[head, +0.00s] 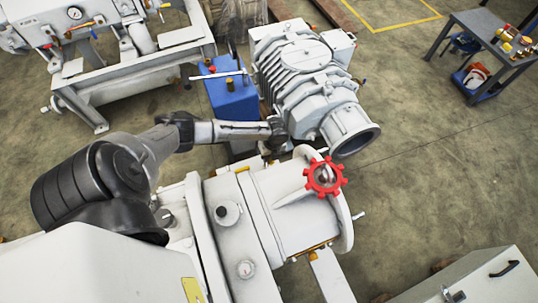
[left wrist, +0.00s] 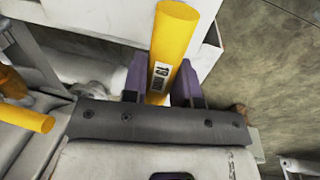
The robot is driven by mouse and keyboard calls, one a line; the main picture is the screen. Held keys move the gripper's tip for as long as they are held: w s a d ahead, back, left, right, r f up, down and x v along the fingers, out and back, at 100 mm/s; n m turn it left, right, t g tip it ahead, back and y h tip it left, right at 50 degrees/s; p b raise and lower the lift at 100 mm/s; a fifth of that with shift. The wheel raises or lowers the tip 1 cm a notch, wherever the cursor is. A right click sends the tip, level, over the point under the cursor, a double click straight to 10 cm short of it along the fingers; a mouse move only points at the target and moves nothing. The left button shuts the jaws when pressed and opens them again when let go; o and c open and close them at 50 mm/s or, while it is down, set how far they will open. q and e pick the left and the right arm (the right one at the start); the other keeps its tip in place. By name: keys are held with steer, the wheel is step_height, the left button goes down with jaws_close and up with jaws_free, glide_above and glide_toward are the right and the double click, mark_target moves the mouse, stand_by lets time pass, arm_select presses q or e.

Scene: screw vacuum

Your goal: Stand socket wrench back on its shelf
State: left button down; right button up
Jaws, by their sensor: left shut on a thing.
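My left gripper (left wrist: 161,88) has its two purple fingers shut on the yellow handle of the socket wrench (left wrist: 173,40), which bears a "19 mm" label. The handle points up in the left wrist view, and the wrench's lower end is hidden behind the gripper body. In the head view my left gripper (head: 272,140) is between the white machine and the grey pump, and the wrench cannot be made out clearly there. A white shelf-like surface (left wrist: 110,18) lies behind the handle in the left wrist view; I cannot tell if the wrench touches it. My right gripper is not in view.
The grey pump (head: 300,75), a blue unit (head: 230,95) and a white flanged vessel with a red handwheel (head: 325,177) crowd the arm. Open floor (head: 440,180) lies to the right.

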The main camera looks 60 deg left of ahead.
arm_select(q)
steer(key=shift+f, duration=0.3)
stand_by(0.7)
steer(key=c, duration=0.8)
jaws_free()
steer(key=shift+o, duration=0.3)
steer(key=o, duration=0.7)
steer(key=shift+r+p, duration=0.25)
steer(key=shift+p, duration=0.15)
